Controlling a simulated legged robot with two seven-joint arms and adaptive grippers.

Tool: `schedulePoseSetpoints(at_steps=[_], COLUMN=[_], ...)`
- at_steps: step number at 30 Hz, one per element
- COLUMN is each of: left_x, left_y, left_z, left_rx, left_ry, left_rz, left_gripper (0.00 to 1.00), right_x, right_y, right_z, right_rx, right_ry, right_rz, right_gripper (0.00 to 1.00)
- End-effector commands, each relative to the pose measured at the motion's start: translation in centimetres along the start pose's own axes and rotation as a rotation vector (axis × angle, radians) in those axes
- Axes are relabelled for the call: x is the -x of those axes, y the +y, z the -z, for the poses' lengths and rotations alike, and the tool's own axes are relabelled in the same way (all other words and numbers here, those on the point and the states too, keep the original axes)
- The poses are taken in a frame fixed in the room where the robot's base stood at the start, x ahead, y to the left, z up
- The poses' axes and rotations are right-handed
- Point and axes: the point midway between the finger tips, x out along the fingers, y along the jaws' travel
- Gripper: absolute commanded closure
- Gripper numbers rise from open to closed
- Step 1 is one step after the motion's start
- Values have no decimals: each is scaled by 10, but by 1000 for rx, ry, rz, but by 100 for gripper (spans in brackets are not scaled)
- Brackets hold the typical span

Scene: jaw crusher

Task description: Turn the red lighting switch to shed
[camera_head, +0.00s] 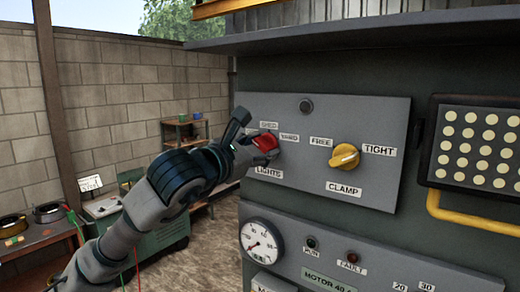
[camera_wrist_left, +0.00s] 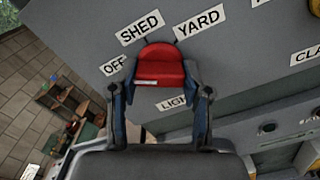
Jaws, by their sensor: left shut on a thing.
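The red lighting switch (camera_head: 266,142) sits on the grey upper panel, left of the yellow clamp knob. In the left wrist view the red switch (camera_wrist_left: 162,65) shows with the labels OFF (camera_wrist_left: 115,65), SHED (camera_wrist_left: 140,28) and YARD (camera_wrist_left: 199,20) around its upper side. The LIGHTS label (camera_wrist_left: 172,103) is partly hidden below it. My left gripper (camera_head: 254,140) is at the panel, its fingers on either side of the switch and shut on it. In the wrist view the gripper (camera_wrist_left: 160,100) covers the lower area. I cannot tell exactly which label the switch points to.
The yellow clamp knob (camera_head: 344,156) is to the right on the same panel (camera_head: 385,115). A pressure gauge (camera_head: 261,242) and motor panel lie below. A yellow handle (camera_head: 455,215) sticks out at the right. A workbench (camera_head: 35,240) stands far left.

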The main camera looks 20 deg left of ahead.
Motion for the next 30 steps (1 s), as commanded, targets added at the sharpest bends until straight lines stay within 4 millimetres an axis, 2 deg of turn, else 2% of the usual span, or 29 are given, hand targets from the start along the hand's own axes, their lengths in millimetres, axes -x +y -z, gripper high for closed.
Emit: schedulePoseSetpoints(at_steps=[1,11,30], left_x=[-2,-4,-5], left_y=[-1,-2,-1], left_z=[6,8,8], left_rx=[-1,-104,-673], left_ry=[16,20,20], left_rz=[3,7,17], left_gripper=[87,87,87], right_x=[-1,1,16], right_y=[-1,-10,-4], right_z=[0,2,4], right_rx=[-1,-6,-4], right_ry=[0,2,3], right_rz=[1,11,4], right_gripper=[100,100,100])
